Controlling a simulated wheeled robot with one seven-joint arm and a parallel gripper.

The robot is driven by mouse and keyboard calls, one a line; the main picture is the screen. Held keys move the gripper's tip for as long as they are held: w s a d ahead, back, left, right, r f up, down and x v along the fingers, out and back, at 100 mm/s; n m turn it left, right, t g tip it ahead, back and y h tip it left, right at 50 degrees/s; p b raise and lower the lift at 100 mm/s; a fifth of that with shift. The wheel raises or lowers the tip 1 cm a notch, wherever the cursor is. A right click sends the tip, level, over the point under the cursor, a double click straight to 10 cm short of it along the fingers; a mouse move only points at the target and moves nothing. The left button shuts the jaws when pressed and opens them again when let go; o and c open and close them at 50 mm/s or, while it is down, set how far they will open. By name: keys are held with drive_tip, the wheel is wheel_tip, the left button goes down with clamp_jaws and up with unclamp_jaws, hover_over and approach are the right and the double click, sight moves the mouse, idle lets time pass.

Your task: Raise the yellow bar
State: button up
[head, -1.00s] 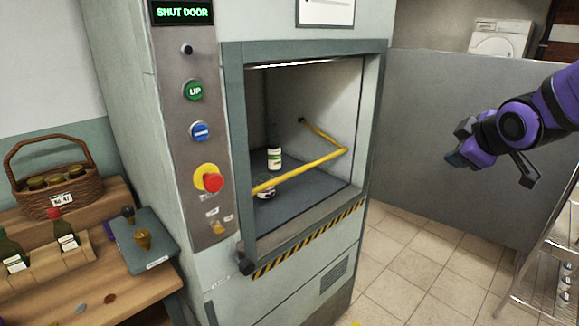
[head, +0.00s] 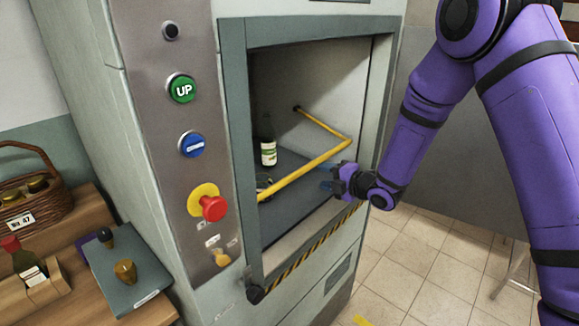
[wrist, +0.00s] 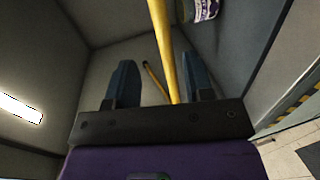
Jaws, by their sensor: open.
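The yellow bar (head: 306,170) is a bent bar across the opening of the grey-green lift cabinet. It slopes from low at the left up to a corner at the right, then runs back to a pivot on the inner wall. My gripper (head: 331,178) is at the opening's right side, close to the bar. In the wrist view the bar (wrist: 163,45) passes between the two open fingers (wrist: 160,85). I cannot tell whether either finger touches it.
A bottle (head: 268,143) stands inside the cabinet, and a jar (head: 264,184) lies partly hidden behind the bar. The control panel has a green UP button (head: 183,89), a blue button (head: 193,144) and a red knob (head: 213,208). A wooden bench with a basket (head: 30,195) stands at left.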

drive_tip(key=x, duration=1.1)
drive_tip(key=shift+a+f, duration=0.25)
drive_tip(key=shift+a, duration=0.1)
drive_tip(key=shift+s, duration=0.1)
clamp_jaws()
